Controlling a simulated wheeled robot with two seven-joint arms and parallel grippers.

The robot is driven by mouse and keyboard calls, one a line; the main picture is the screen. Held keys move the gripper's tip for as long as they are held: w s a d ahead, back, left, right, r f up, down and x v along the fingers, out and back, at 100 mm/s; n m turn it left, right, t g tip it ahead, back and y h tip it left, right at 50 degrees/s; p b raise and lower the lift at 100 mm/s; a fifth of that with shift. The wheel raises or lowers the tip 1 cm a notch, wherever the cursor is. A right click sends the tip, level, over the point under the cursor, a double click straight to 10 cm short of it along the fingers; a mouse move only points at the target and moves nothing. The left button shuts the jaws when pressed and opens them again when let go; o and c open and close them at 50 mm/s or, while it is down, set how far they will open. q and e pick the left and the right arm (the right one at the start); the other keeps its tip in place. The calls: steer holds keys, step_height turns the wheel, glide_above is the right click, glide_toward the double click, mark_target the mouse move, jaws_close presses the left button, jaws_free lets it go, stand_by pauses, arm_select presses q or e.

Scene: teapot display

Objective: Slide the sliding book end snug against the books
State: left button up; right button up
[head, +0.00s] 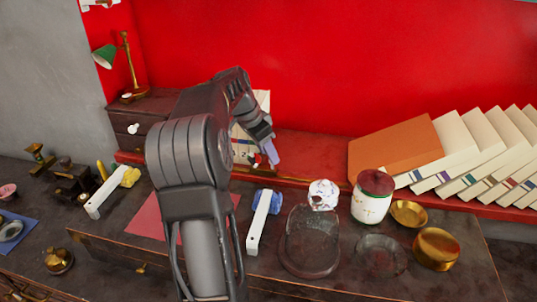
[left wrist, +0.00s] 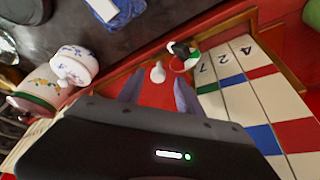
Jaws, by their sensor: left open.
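Cream books (head: 242,152) with red and blue bands stand on the red shelf behind my left arm, which partly hides them. In the left wrist view, numbered spines (left wrist: 230,62) with green, blue and red bands lie just right of my fingers. My left gripper (head: 268,153) is open over the shelf, close to the right side of these books. Its two fingers (left wrist: 158,94) are apart with red shelf surface between them. A small white knob-like thing (left wrist: 157,72) shows just past the fingertips. I cannot single out the sliding book end. My right gripper is out of view.
Leaning cream books with an orange cover (head: 393,148) fill the shelf at right. A lidded jar (head: 371,203), a white-and-blue pot (head: 322,195) and brass bowls (head: 436,249) stand on the dark table in front.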

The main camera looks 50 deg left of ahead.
arm_select(q)
steer(key=v, duration=0.6)
steer(key=shift+r, duration=0.25)
steer(key=shift+s, duration=0.1)
